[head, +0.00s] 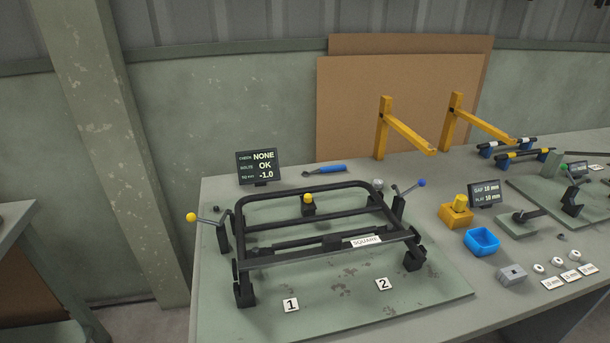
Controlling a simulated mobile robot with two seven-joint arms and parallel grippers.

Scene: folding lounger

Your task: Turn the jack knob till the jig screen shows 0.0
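The jig screen (259,167) stands at the back left of the bench; it reads NONE, OK and -1.0 on its three lines. A black tubular frame (320,250) marked SQUARE rests on the green jig plate (345,301). A yellow knob (308,197) on a black block stands at the frame's back rail; it looks like the jack knob, but no label shows this. Neither of my grippers is in view.
Levers with a yellow ball (191,217) and a blue ball (422,182) stick out beside the frame. A blue-handled tool (328,169) lies behind it. A yellow block (456,212), blue tray (482,241) and second screen (485,193) stand at right. The plate's front is mostly clear.

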